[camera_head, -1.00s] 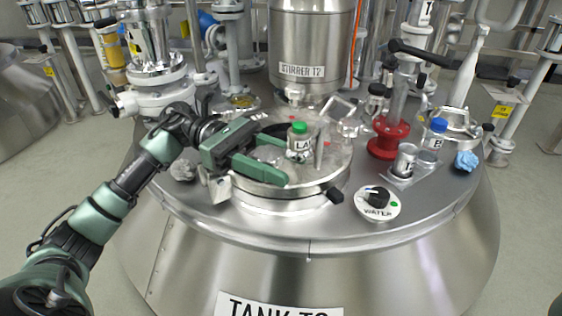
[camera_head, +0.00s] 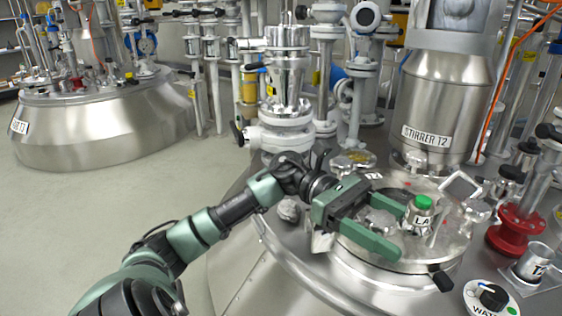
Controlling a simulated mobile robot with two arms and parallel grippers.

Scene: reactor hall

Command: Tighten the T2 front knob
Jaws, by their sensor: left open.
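The tank T2 manhole lid (camera_head: 372,258) is a round, clear-topped cover with a metal rim. A black knob (camera_head: 442,281) sticks out at the front right of its rim, which fits the front knob. My left gripper (camera_head: 402,228) is open above the left part of the lid, its two green fingers pointing right. The knob is outside the jaws, to the right of and nearer than the fingertips. My right gripper is not in view.
The stirrer T2 housing (camera_head: 432,105) rises behind the lid. A red flange (camera_head: 514,232), a small metal cup (camera_head: 535,262) and the water dial (camera_head: 491,298) are at right. A grey crumpled lump (camera_head: 289,209) lies left of the lid. Open floor is at left.

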